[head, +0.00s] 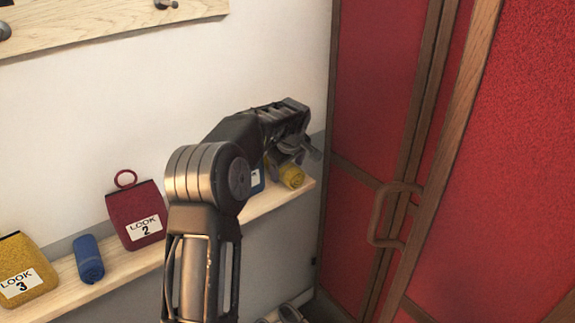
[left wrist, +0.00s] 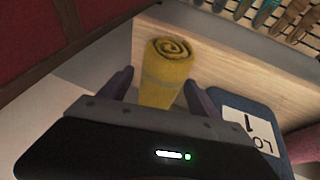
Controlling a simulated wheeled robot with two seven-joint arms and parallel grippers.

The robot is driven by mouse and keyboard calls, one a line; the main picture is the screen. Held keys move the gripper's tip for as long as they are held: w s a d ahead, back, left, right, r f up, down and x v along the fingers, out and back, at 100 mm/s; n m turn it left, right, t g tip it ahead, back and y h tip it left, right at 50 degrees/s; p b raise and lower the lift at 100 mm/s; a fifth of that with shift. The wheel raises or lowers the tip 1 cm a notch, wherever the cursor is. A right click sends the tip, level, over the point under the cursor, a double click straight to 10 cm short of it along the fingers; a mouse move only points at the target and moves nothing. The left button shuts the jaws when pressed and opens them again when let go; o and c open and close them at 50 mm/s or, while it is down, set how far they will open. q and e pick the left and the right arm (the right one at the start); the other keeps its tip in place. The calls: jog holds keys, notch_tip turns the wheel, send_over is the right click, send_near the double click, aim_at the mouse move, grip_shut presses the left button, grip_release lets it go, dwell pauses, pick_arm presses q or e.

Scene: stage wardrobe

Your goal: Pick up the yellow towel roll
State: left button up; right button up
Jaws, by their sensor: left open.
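The yellow towel roll (left wrist: 166,75) lies near the end of the wooden shelf in the left wrist view, its spiral end showing. In the head view the towel roll (head: 291,175) shows just below my left gripper (head: 302,152), partly hidden by it. My left gripper is open. In the left wrist view its two fingers (left wrist: 157,92) stand on either side of the roll, with the roll between them. I cannot tell whether either finger touches it. My right gripper is not in view.
On the shelf (head: 132,263) are a blue bag (left wrist: 255,125) labelled 1 beside the roll, a red bag (head: 135,214), a blue roll (head: 89,259) and a yellow bag (head: 24,268). A red wardrobe door (head: 380,100) stands close to the right.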

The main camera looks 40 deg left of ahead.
pick_arm(q)
jog(key=shift+f, duration=0.1)
jog(key=shift+c, duration=0.4)
jog(key=c, duration=1.1)
